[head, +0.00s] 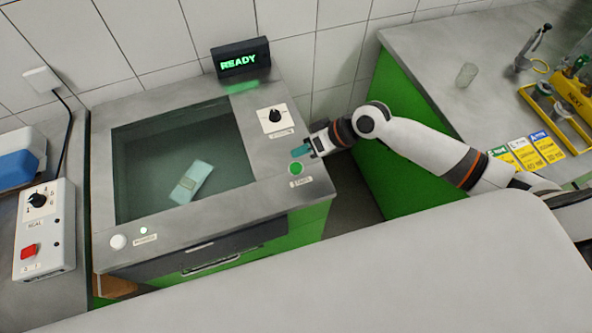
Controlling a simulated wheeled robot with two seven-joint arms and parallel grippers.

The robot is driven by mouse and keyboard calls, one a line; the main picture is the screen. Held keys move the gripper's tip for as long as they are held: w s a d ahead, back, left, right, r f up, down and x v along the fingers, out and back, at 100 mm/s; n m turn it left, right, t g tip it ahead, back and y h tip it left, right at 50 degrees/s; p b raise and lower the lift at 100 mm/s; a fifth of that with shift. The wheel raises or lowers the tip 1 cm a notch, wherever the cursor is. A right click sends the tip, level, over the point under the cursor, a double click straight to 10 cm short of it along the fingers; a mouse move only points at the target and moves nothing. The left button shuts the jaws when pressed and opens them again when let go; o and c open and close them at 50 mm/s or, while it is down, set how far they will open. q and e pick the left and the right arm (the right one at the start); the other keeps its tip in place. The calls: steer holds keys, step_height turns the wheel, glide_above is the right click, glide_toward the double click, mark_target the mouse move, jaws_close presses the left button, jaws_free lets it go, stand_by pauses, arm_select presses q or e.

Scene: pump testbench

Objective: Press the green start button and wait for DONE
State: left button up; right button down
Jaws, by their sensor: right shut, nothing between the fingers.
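The green start button (296,168) sits on the right side of the bench's metal top, above a small START label. My right gripper (302,151) is shut and empty, its fingertips just above the button in the picture; I cannot tell whether they touch anything. The display (240,58) at the back of the bench reads READY in green letters. My left gripper is not in view.
A black knob (274,115) stands behind the button. A sunken tank (150,150) holds a pale block (191,182). A white button (118,241) is at front left. A control box (45,232) with a red switch stands left. The right counter (440,60) holds coloured cards.

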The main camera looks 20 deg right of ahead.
mark_target(301, 167)
step_height(301, 167, down, 2)
steer(key=shift+f+b, duration=0.15)
steer(key=shift+b, duration=0.4)
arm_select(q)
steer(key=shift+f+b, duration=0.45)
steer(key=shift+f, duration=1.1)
arm_select(e)
steer(key=shift+f, duration=0.85)
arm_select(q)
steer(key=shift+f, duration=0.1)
arm_select(e)
steer(key=shift+f, duration=0.15)
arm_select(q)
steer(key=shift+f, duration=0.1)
arm_select(e)
steer(key=shift+f, duration=0.25)
arm_select(q)
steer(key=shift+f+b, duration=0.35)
steer(key=shift+b, duration=0.2)
arm_select(e)
steer(key=shift+f, duration=0.55)
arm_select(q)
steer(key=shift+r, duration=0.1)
arm_select(e)
steer(key=shift+r, duration=0.1)
arm_select(q)
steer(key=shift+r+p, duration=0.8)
steer(key=shift+p, duration=0.1)
arm_select(e)
steer(key=shift+r, duration=0.85)
